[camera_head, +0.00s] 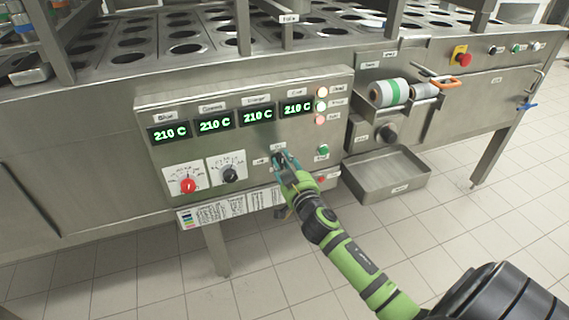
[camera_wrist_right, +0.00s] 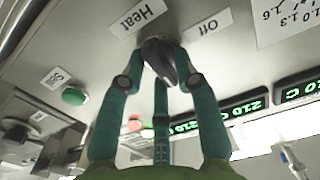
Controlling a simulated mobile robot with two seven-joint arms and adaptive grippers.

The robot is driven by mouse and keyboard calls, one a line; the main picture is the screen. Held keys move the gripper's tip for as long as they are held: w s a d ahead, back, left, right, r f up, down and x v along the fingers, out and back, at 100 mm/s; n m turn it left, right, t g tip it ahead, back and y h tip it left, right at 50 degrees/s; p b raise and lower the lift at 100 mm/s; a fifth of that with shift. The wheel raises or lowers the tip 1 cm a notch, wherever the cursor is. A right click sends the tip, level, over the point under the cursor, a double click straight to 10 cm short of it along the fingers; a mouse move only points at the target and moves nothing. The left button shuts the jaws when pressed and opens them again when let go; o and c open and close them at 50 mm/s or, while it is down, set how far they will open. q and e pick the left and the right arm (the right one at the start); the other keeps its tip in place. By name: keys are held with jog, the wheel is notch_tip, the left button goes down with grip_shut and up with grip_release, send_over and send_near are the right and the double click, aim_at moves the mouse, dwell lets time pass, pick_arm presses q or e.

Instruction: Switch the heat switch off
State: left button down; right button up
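The heat switch (camera_wrist_right: 158,60) is a dark knob on the steel control panel (camera_head: 340,90). In the right wrist view, which is upside down, it sits between the "Heat" label (camera_wrist_right: 138,17) and the "Off" label (camera_wrist_right: 207,26). My right gripper (camera_head: 283,160) is at the lower middle of the panel. Its teal fingers (camera_wrist_right: 162,65) converge around the knob and appear to touch its sides. The gripper hides most of the switch in the head view. Which way the knob points is hard to tell. My left gripper is not in view.
Four green displays (camera_head: 257,115) reading 210 C are lit above. Two white dials, with a red knob (camera_head: 188,185) and a black knob (camera_head: 230,175), are to the left. A green button (camera_head: 322,151) and lit lamps (camera_head: 321,106) are to the right. A steel tray (camera_head: 385,180) juts out beyond.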

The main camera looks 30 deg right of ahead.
grip_shut()
